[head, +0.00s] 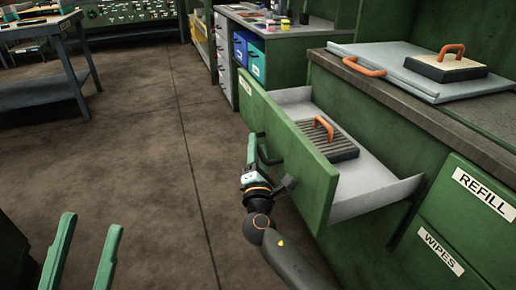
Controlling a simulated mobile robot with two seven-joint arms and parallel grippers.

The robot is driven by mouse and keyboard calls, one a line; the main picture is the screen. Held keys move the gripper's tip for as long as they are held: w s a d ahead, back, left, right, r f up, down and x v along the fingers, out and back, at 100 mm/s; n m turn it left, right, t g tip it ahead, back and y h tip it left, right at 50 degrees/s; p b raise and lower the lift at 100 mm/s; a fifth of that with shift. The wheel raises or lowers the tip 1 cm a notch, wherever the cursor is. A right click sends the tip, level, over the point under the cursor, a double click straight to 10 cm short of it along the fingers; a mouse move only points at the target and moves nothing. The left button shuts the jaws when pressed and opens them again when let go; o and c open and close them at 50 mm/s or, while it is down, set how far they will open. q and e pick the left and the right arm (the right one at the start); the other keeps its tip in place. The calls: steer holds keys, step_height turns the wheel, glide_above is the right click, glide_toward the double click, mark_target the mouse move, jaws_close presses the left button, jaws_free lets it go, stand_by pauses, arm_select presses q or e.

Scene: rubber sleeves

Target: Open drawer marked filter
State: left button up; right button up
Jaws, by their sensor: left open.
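A green drawer (290,145) is pulled well out of the cabinet. The label (244,86) on its front is seen too steeply to read. Inside, on the pale drawer floor, lies a dark ribbed block (340,148) with an orange handle. The dark drawer handle (267,152) is on the front's outer face. My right gripper (254,155) is at this handle, seen edge-on; I cannot tell whether its fingers close on it. My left gripper (85,255) is open and empty at the bottom left, away from the drawer, with two green fingers apart.
Drawers marked REFILL (484,193) and WIPES (440,250) are shut at the right. On the counter (440,110) lie a grey panel (395,60) with an orange handle and a block (446,68). The brown floor (140,130) is clear; a workbench (45,92) stands far left.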

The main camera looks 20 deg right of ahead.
steer(key=p+v, duration=0.1)
steer(key=v, duration=1.1)
steer(key=shift+s+p, duration=0.25)
steer(key=shift+p, duration=0.15)
